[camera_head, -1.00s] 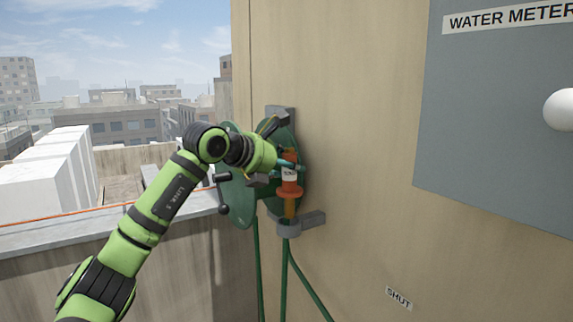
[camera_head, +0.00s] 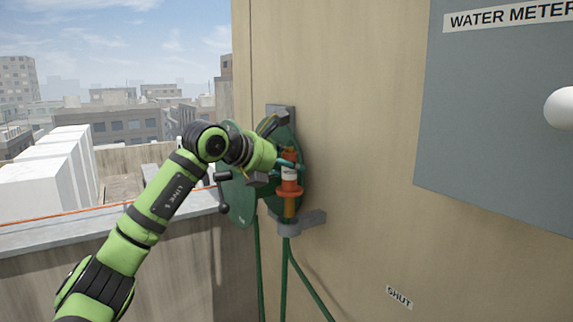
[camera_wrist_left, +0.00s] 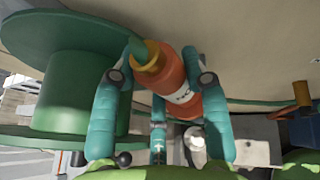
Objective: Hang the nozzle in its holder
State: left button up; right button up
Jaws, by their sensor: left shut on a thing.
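The orange nozzle (camera_head: 290,187) with a white label stands nearly upright against the tan wall. Its brass-coloured lower part is just above or in the grey holder (camera_head: 313,220); I cannot tell whether it is seated. My left gripper (camera_head: 287,165) is shut on the nozzle's upper part. In the left wrist view, the gripper's teal fingers (camera_wrist_left: 160,85) lie on both sides of the nozzle (camera_wrist_left: 181,88), whose brass-coloured collar shows with green hose at it. My right gripper is not in view.
A green hose reel (camera_head: 236,190) is close behind and left of my gripper. Green hoses (camera_head: 284,270) hang below the holder. A grey water meter cabinet (camera_head: 495,130) with a white knob is at right. The wall between is mostly clear.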

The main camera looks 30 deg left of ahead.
aim_at(280, 190)
pick_arm(q)
jog(key=shift+f+b, duration=2.55)
jog(key=shift+f, duration=0.65)
dwell(0.3)
jog(key=o, duration=1.5)
jog(key=shift+c, duration=0.2)
